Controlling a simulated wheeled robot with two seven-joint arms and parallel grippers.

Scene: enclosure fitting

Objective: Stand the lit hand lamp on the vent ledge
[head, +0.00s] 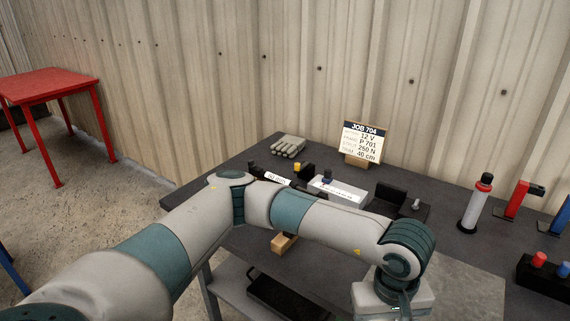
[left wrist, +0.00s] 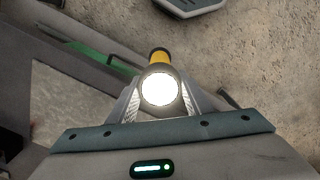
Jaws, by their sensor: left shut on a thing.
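The hand lamp (left wrist: 160,88) is in the left wrist view, with its round face glowing white and a yellow and black body behind it. My left gripper (left wrist: 161,100) is shut on it, with one finger on each side. In the head view my left arm reaches across the bench, and its wrist is at the bottom edge. The fingers and the lamp do not show there. My right gripper is in neither view. I cannot make out a vent ledge in either view.
The dark bench (head: 235,172) carries a job card (head: 363,142), gloves (head: 288,147), a grey labelled box (head: 336,191) and a grey cylinder with a red ring (head: 475,205). A red and blue button block (head: 545,275) is at the right. A red table (head: 48,84) stands far left.

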